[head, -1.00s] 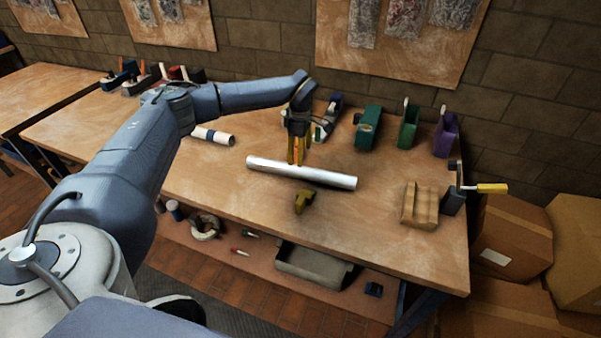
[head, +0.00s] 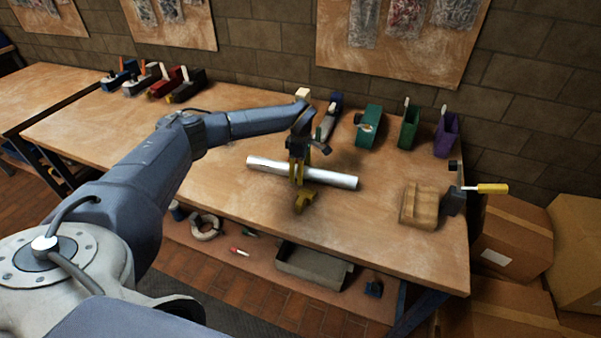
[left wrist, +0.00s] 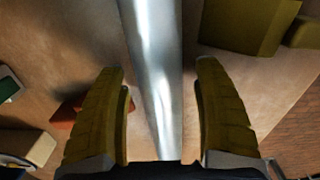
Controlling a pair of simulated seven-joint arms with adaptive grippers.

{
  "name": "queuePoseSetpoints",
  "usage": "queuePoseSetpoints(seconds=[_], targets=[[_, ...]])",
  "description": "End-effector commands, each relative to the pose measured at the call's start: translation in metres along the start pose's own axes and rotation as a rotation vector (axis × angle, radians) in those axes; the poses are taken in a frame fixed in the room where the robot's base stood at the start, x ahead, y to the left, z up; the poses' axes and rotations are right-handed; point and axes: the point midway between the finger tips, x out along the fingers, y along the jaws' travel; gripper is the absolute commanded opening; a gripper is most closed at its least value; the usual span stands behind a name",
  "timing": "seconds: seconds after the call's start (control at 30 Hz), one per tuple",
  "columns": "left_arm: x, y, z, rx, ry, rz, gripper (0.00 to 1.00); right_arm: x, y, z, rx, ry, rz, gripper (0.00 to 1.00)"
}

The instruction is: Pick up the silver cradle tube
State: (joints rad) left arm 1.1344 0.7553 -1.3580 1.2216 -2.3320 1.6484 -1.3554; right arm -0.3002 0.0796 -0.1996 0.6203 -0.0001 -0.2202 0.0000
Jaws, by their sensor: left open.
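The silver tube (head: 335,179) lies across the middle of the bench, angled down to the right. My left gripper (head: 299,180) points down at its middle, and its yellow fingers overlap the tube in the head view. In the left wrist view the tube (left wrist: 155,70) runs between the two fingers of the open left gripper (left wrist: 162,112), with a gap on each side. The fingers hide a short piece of the tube in the head view. My right gripper is not in view.
A wooden block (head: 421,206) stands at the right. Green holders (head: 368,127) and a purple holder (head: 445,137) line the back edge. The bench between is clear.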

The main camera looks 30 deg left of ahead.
Motion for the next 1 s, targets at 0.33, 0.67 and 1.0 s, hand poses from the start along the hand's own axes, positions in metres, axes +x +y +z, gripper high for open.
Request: queuePoseSetpoints(seconds=[0.33,0.67,1.0], targets=[[0.0015,0.0000,0.0001,0.000,0.000,0.000,0.62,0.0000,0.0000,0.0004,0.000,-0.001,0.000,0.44],[0.0015,0.0000,0.0000,0.000,0.000,0.000,0.23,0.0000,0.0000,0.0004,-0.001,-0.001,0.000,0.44],[0.0012,0.0002,0.0001,0.000,0.000,0.001,0.00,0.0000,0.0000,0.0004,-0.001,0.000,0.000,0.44]])
